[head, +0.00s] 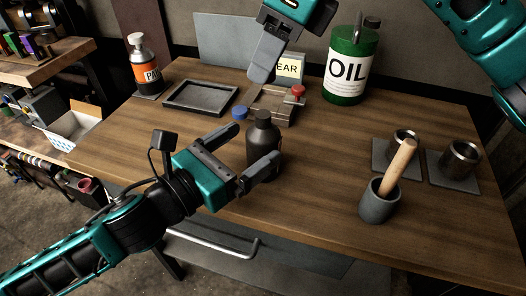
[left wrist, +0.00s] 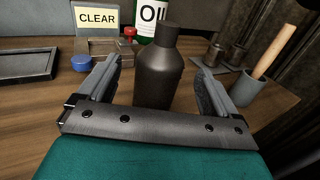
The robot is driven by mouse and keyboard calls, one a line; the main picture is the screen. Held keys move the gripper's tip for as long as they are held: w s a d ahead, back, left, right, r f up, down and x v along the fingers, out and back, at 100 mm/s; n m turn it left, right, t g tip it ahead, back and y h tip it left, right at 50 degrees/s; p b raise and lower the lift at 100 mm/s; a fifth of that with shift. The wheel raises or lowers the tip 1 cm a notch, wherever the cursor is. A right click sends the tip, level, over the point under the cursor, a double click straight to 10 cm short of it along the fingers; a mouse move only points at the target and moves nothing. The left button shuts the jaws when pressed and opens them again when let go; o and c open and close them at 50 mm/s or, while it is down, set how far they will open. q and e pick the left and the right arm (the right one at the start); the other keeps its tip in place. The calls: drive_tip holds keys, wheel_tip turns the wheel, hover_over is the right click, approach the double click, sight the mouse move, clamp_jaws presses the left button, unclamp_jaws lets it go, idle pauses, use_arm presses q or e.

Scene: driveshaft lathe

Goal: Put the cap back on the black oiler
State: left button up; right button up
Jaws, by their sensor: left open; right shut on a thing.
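The black oiler (head: 263,143) stands upright on the bench, a dark bottle with a narrow dark neck. It also shows in the left wrist view (left wrist: 168,72). My left gripper (head: 259,174) is open, with its fingers on either side of the oiler's body and gaps visible in the left wrist view. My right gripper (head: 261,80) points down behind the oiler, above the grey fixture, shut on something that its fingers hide. A blue round cap-like piece (head: 240,113) lies left of the fixture. I cannot tell which piece is the oiler's cap.
The grey fixture (head: 262,105) has a red knob (head: 298,91); a CLEAR sign (left wrist: 97,18) stands behind. A green oil can (head: 350,68), empty tray (head: 200,97), orange bottle (head: 146,72), mortar with pestle (head: 379,205) and metal cups (head: 463,160) stand around.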

sight(265, 135)
use_arm(q)
drive_tip(key=shift+x, duration=2.35)
drive_tip(key=shift+c, duration=0.4)
drive_tip(key=c, duration=1.4)
drive_tip(key=shift+c, duration=0.2)
use_arm(e)
drive_tip(key=shift+f, duration=2.5)
drive_tip(key=shift+f, duration=0.9)
drive_tip(key=shift+f, duration=0.55)
